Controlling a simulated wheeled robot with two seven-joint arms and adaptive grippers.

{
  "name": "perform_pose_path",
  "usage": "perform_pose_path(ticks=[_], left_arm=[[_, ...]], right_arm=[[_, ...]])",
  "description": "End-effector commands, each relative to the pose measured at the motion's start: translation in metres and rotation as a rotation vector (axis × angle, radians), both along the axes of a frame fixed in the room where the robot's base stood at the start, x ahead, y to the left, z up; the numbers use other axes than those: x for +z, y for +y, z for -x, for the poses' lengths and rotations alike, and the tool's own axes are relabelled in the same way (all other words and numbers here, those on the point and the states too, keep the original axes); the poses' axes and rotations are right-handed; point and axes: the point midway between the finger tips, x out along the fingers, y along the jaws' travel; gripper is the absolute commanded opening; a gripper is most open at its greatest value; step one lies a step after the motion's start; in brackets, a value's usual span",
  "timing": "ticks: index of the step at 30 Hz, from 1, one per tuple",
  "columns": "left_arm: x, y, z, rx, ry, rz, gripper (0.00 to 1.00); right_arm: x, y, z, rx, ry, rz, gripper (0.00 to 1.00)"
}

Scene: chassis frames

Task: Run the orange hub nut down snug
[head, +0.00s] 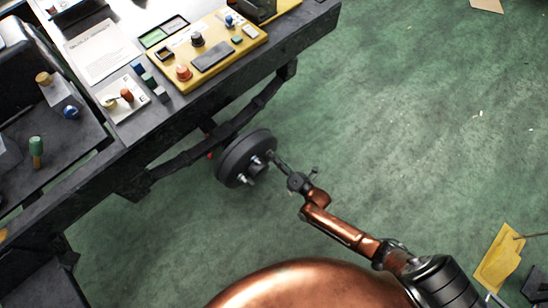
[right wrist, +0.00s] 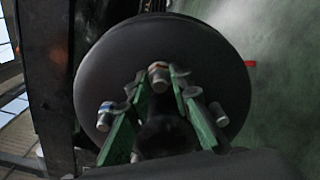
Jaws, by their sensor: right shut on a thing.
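A dark round wheel hub (head: 232,160) is mounted under the bench edge in the head view. It fills the middle of the right wrist view (right wrist: 100,65). My right gripper (head: 273,156) reaches the hub's face from the lower right. In the right wrist view its green fingers (right wrist: 158,82) are closed around the top nut, a metal nut with an orange band (right wrist: 158,67). Two other nuts stand at the lower left (right wrist: 105,117) and lower right (right wrist: 217,114) of the hub, clear of the fingers. Whether the orange nut touches the hub face is hidden. My left gripper is not in view.
The dark bench (head: 180,118) runs above the hub, with a yellow board (head: 238,56) of parts and a small plate (head: 131,113) on it. A yellow sheet (head: 497,258) lies at the lower right. The green floor (head: 400,110) right of the hub is largely clear.

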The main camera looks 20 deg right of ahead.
Motion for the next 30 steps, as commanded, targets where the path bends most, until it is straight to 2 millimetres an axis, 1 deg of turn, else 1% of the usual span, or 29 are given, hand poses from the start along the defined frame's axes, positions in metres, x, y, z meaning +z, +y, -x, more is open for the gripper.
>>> perform_pose_path(ticks=[1,3,11,16,23,30], left_arm=[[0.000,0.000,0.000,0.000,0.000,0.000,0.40],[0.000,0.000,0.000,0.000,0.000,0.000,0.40],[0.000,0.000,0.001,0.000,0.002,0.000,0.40],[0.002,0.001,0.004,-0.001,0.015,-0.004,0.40],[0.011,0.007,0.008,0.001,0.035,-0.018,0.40],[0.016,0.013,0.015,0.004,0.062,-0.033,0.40]], right_arm=[[0.000,0.000,0.000,0.000,0.000,0.000,0.05],[0.000,0.000,0.000,0.000,0.000,0.000,0.00],[0.000,0.000,0.000,-0.001,0.005,-0.010,0.00],[-0.001,0.000,0.000,-0.001,0.023,-0.060,0.00],[0.000,0.001,0.001,-0.001,0.076,-0.205,0.00],[-0.001,0.000,0.001,-0.002,0.153,-0.414,0.00]])
